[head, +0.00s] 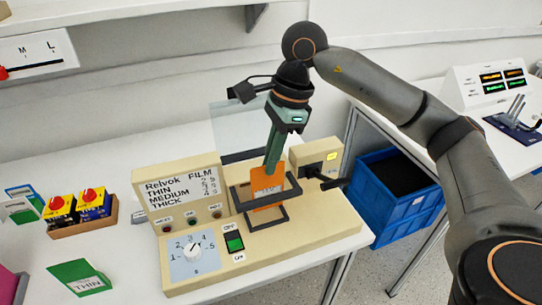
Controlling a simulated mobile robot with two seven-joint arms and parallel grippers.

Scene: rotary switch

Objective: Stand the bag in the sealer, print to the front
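The orange bag (268,183) is upright inside the dark rectangular frame of the beige sealer (300,240). Small pale print shows faintly on its front face. My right gripper (271,160) reaches down from above, with its green fingers shut on the bag's top edge. The bag's lower part is partly behind the frame's front bar, and I cannot tell if it touches the base. The sealer has a white rotary knob (193,251) on a numbered blue dial and a green OFF/ON switch (234,241). My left gripper is not in view.
A film sign (182,190) stands on the sealer's left. A green THIN packet (80,278) lies on the white table at front left. A tray (83,221) with yellow-topped, red-knobbed boxes is further left. A blue crate (390,205) stands right, below table level.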

